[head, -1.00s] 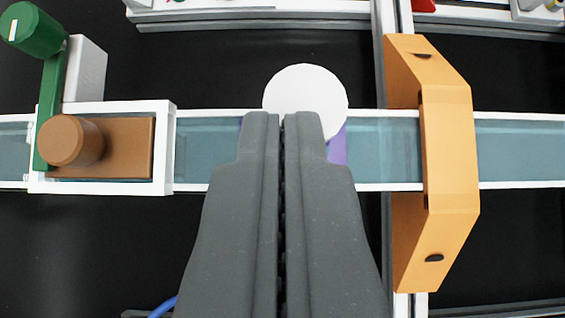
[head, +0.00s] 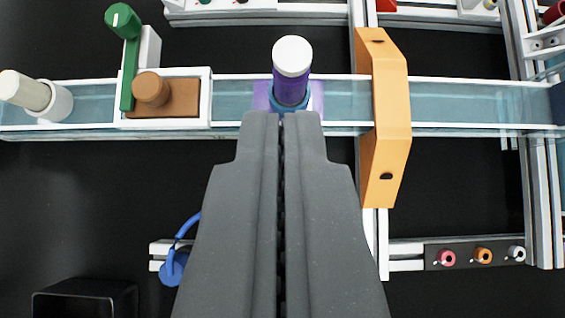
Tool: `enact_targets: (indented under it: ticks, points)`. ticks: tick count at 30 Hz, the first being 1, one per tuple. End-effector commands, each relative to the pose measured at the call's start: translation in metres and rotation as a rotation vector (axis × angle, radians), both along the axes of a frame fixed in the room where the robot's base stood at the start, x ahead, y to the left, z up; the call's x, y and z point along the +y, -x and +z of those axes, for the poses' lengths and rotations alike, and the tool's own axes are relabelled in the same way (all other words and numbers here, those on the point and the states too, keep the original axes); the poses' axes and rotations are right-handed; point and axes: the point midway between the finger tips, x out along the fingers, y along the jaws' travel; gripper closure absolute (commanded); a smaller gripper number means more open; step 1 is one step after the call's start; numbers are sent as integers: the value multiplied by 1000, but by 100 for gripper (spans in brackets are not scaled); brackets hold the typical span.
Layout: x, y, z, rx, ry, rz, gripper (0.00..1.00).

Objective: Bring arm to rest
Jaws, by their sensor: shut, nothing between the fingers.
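My gripper (head: 281,116) fills the lower middle of the head view. Its two dark grey fingers are pressed together with nothing between them. The tips point at a purple cylinder with a white top (head: 291,72), which stands upright in a blue ring on a purple base on the teal rail. In the picture the tips sit just below that base; I cannot tell the gap in depth.
The teal rail (head: 440,100) runs across the view. An orange bridge (head: 385,120) spans it right of the cylinder. On the left are a green lever (head: 130,60), a brown block (head: 180,100) and a white cylinder (head: 25,90). A black bin (head: 85,300) lies at lower left.

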Motion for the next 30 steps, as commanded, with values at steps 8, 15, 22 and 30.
enact_targets:
  ticks: [8,15,22,30]
  points:
    - [11,2,16,-27,5,1,100]
    - [79,26,116,-210,22,-2,100]
    - [151,78,209,-410,15,-16,100]
    - [194,124,260,-542,-5,-30,100]
